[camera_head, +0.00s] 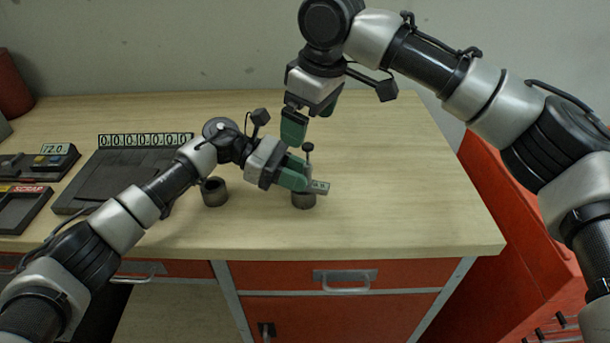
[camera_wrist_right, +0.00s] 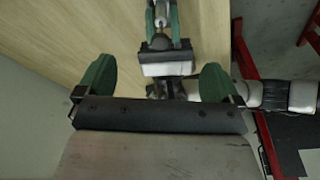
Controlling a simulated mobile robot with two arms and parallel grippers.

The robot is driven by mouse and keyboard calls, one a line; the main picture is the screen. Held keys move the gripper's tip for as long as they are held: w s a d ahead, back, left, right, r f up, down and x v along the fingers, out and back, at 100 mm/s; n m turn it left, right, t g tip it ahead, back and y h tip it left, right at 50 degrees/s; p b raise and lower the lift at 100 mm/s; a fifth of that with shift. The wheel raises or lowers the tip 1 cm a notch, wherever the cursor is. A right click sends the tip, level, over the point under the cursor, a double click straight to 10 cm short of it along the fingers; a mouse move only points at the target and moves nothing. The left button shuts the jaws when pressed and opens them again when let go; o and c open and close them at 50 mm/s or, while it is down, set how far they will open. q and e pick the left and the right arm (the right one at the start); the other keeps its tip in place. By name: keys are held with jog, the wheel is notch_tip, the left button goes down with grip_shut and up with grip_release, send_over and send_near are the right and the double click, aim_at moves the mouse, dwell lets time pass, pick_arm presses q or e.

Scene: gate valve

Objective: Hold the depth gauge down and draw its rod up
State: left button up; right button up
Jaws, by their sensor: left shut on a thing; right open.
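The depth gauge shows a grey body with a small display (camera_head: 319,187) and a thin rod topped by a dark round knob (camera_head: 308,147). It sits on a short dark ring-shaped cylinder (camera_head: 304,202) near the table's front. My left gripper (camera_head: 297,179) is shut on the gauge's body from the left, its green fingers hiding part of it. My right gripper (camera_head: 309,127) is open and points down, above and slightly behind the knob.
A second dark ring (camera_head: 214,191) stands left on the wooden table (camera_head: 400,190). A dark panel with a digit counter (camera_head: 145,140) and small devices (camera_head: 40,162) lie at the far left. The table's right side is clear. A red cabinet (camera_head: 520,230) stands to the right.

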pick_arm(q)
jog(key=shift+f, duration=0.1)
jog(key=o, duration=0.8)
jog(key=v, duration=1.2)
jog(key=shift+w, duration=0.1)
